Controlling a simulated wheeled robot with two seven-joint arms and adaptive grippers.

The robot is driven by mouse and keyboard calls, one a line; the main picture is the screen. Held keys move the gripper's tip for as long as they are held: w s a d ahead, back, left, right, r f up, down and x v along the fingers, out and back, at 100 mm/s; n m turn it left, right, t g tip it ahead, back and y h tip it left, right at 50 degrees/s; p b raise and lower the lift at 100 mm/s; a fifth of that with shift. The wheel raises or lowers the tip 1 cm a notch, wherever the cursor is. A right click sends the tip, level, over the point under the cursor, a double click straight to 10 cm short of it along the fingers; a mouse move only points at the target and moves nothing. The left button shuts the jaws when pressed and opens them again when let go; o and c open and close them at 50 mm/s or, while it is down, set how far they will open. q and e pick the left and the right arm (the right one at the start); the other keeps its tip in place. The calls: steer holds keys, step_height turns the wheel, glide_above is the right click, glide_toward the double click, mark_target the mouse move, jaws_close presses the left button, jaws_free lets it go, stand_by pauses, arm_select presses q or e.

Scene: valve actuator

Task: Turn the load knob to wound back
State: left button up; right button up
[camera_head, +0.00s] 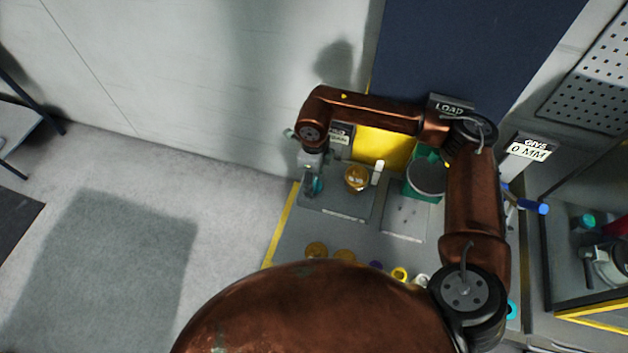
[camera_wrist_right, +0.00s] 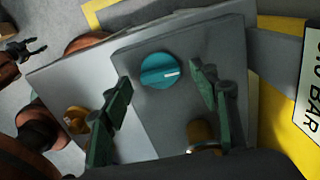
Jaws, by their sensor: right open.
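In the head view the right gripper (camera_head: 312,180) is at the left end of the bench, over the teal knob. A LOAD sign (camera_head: 450,108) stands at the back, partly behind my arm. My left gripper (camera_wrist_right: 28,48) appears small at the wrist view's left edge.
A brass-coloured fitting (camera_head: 357,177) stands right of the gripper, with a green box (camera_head: 411,186) farther right. Several small coloured parts lie along the bench front, such as a yellow ring (camera_head: 400,274). A "0 MM" sign (camera_head: 528,150) is at the right.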

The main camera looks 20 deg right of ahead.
step_height(320, 180, up, 11)
stand_by(0.3)
steer(key=shift+a, duration=0.15)
stand_by(0.4)
